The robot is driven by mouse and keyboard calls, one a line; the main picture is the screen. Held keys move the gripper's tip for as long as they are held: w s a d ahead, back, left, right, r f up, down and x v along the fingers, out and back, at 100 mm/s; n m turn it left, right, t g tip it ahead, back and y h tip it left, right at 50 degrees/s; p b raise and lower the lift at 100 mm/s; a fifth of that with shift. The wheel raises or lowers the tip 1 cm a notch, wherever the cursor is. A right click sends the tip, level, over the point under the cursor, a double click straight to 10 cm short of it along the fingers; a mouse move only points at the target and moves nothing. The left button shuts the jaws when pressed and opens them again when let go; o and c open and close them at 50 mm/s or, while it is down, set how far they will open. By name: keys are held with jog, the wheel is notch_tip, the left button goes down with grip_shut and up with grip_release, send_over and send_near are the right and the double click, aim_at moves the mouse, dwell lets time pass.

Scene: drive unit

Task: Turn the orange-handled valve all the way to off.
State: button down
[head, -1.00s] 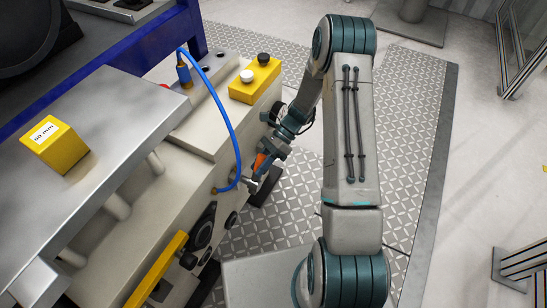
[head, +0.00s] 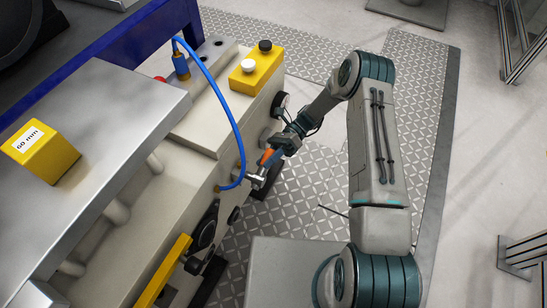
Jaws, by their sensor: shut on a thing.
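The fingers are small in this view and partly hide the handle. The handle slants up and away from the fitting. I cannot read the valve's exact angle.
The beige drive unit (head: 210,137) fills the left, with a yellow button box (head: 257,72) on top. The blue hose (head: 226,100) arches close to my gripper. A yellow block marked 60 mm (head: 40,150) sits on a metal plate. Patterned floor to the right is open.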

jog(key=shift+s, duration=0.1)
jog(key=c, duration=1.1)
grip_release()
jog(key=shift+o, duration=0.2)
jog(key=v, duration=1.3)
jog(key=shift+w+d+p, duration=0.2)
jog(key=shift+w+p, duration=0.2)
